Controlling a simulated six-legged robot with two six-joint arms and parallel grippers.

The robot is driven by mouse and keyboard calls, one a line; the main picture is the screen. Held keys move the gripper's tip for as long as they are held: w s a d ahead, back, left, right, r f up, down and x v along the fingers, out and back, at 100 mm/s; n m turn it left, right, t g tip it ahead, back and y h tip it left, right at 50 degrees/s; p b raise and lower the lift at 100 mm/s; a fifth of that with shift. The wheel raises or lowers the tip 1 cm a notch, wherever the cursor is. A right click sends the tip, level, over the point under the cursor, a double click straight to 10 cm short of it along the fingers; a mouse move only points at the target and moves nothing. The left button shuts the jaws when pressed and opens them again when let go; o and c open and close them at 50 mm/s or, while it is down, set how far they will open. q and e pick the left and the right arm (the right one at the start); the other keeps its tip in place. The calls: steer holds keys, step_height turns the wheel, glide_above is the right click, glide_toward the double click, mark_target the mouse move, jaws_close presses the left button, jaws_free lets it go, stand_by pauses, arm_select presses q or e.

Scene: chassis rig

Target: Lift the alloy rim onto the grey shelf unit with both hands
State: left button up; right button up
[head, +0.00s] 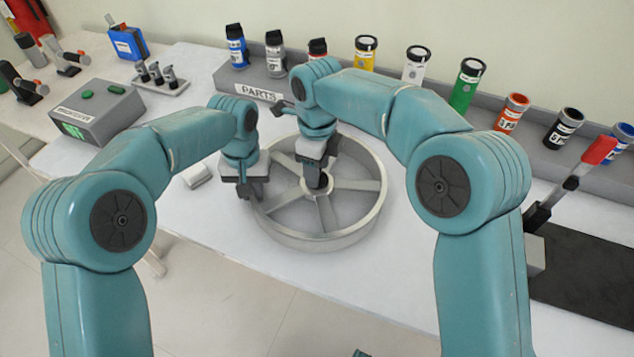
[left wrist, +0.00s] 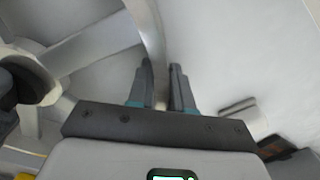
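The alloy rim (head: 365,234), a grey spoked wheel, lies flat on the white table in the head view. Its edge and spokes also show in the left wrist view (left wrist: 93,44). My left gripper (head: 245,186) is at the rim's left edge. In the left wrist view its two fingers (left wrist: 161,82) stand a little apart with the rim's wall between them; whether they press on it I cannot tell. My right gripper (head: 318,182) is over the rim near its hub; its fingertips are not clear. No grey shelf unit plainly shows.
A long grey rack marked PARTS (head: 259,94) with several coloured cans runs along the back. A grey box with green buttons (head: 97,108) and a small holder (head: 160,82) stand at left. A red-handled lever (head: 570,183) and black mat (head: 590,270) are at right. Table in front of the rim is clear.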

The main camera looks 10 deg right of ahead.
arm_select(q)
jaws_close()
arm_select(e)
steer(key=c, duration=0.5)
jaws_close()
arm_select(q)
steer(key=shift+w+r, duration=0.1)
steer(key=shift+r, duration=0.15)
arm_select(e)
steer(key=shift+w+r, duration=0.1)
steer(key=shift+r, duration=0.15)
